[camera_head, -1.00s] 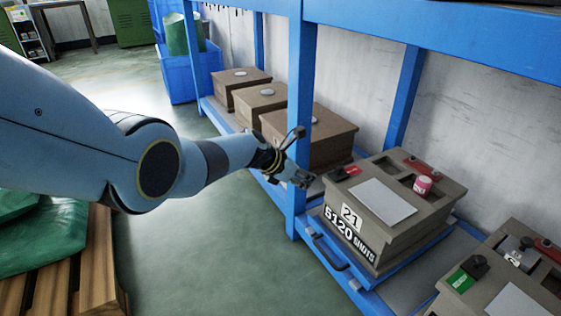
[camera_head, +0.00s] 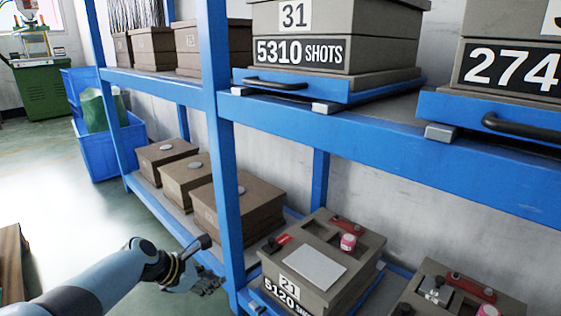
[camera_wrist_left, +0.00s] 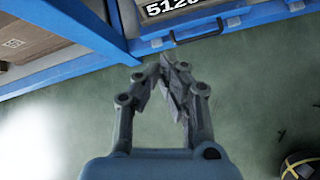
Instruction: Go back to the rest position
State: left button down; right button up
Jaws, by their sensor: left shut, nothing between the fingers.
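My left gripper (camera_head: 207,284) is at the lower left of the head view, in front of the blue rack's upright post. In the left wrist view the left gripper (camera_wrist_left: 170,72) has its fingertips together with nothing between them. It hangs over the green floor, just short of the lower shelf's blue edge. The mould box numbered 21 (camera_head: 315,268) sits on the lower shelf to its right, apart from it. My right gripper is not in view.
The blue rack post (camera_head: 222,150) stands close beside the left gripper. Brown boxes (camera_head: 240,208) sit on the lower shelf behind it. Mould box 31 (camera_head: 335,40) is on the upper shelf. Blue bins (camera_head: 100,150) stand at the back left. Open floor (camera_head: 60,200) lies to the left.

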pick_arm(q)
jog(key=s+a+f+m+g+y, duration=0.25)
jog(key=s+m, duration=0.45)
jog(key=s, duration=0.6)
jog(key=s+a+f+m+g+y, duration=0.1)
jog(key=s+f+m, duration=0.45)
jog(key=s, duration=0.75)
jog(key=s+a+r+m+g+y, duration=0.1)
jog(key=s+a+r+m+y, duration=0.2)
jog(key=s+m, duration=0.45)
jog(key=s+a+r+m+g, duration=0.1)
jog(key=s+a+r+m, duration=0.1)
jog(key=s+r+m, duration=0.6)
jog(key=s+a+f+n+p, duration=0.1)
jog(key=s+f+p, duration=0.3)
jog(key=s+p, duration=0.5)
jog(key=s+a+f+n+p, duration=0.1)
jog(key=s+f+p, duration=0.3)
jog(key=s+p, duration=0.5)
jog(key=shift+s+a+f+n, duration=0.2)
jog(key=shift+s+n, duration=0.6)
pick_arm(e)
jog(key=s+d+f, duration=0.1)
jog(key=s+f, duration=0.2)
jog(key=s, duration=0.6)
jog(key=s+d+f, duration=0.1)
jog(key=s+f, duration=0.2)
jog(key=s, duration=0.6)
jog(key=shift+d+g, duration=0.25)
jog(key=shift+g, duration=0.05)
